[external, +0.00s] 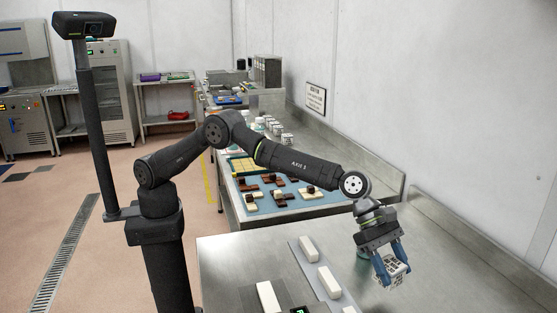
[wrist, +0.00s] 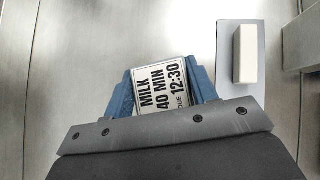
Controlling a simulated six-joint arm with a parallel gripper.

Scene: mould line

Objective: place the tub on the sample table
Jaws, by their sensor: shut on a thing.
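My gripper (external: 389,268) is shut on a white tub (external: 394,274) with black print, over the near steel table (external: 232,263). In the wrist view, my gripper's blue fingers (wrist: 160,92) press on both sides of the tub (wrist: 160,88). Its label reads MILK, 40 MIN, DUE 12:30. The tub looks tilted in the external view, and a gap to the table cannot be made out clearly. No sign shows which surface is the sample table.
White blocks (external: 329,281) lie on a pale strip (external: 303,262) left of the tub. A digital display (external: 299,310) sits at the bottom edge. Behind, another table holds a blue mat (external: 300,200) with brown and cream pieces. Bare steel lies right of the tub.

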